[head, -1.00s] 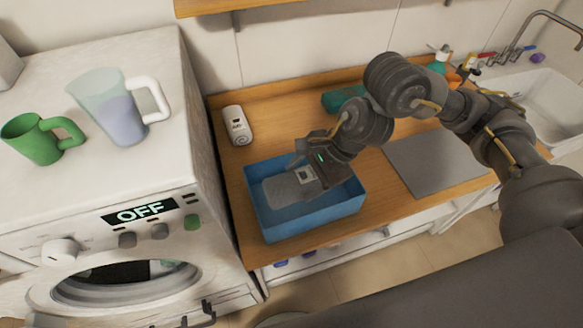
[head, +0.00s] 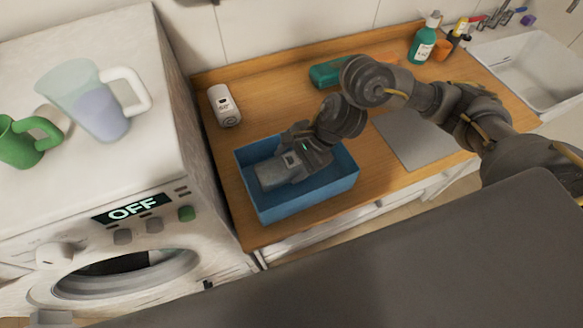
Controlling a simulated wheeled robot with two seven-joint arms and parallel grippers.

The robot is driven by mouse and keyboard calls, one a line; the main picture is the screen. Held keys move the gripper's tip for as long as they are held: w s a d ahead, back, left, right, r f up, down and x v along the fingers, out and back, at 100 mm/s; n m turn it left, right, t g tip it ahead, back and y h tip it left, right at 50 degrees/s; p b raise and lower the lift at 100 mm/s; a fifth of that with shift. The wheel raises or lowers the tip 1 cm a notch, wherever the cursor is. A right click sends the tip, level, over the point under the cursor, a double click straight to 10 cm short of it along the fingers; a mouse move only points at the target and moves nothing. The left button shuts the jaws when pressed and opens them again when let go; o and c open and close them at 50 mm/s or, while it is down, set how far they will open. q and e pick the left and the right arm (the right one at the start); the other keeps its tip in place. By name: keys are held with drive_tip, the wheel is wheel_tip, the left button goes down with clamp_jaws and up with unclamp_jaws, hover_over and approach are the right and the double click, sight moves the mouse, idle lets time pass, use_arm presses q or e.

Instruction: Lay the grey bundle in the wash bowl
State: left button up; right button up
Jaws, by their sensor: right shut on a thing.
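The blue wash bowl (head: 315,195) is a rectangular open tub on the wooden counter, close to the washing machine. My right gripper (head: 286,170) reaches down into it from the right. It is shut on the grey bundle (head: 272,177), which lies low inside the bowl's walls toward the left. The gripper covers part of the bundle, and I cannot tell whether the bundle touches the bowl's floor. My left gripper is not in view.
A white container (head: 224,106) stands behind the bowl. A teal case (head: 327,73), a green bottle (head: 424,40) and a grey mat (head: 412,138) are on the counter. The washing machine (head: 95,170) carries a clear jug (head: 97,105) and green mug (head: 22,142). A sink (head: 530,70) is at right.

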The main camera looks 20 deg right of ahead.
sight(291, 171)
wheel_tip(291, 171, down, 4)
drive_tip(key=shift+d+r+p, duration=0.1)
drive_tip(key=shift+p, duration=0.2)
drive_tip(key=o, duration=1.2)
drive_tip(key=shift+c, duration=0.2)
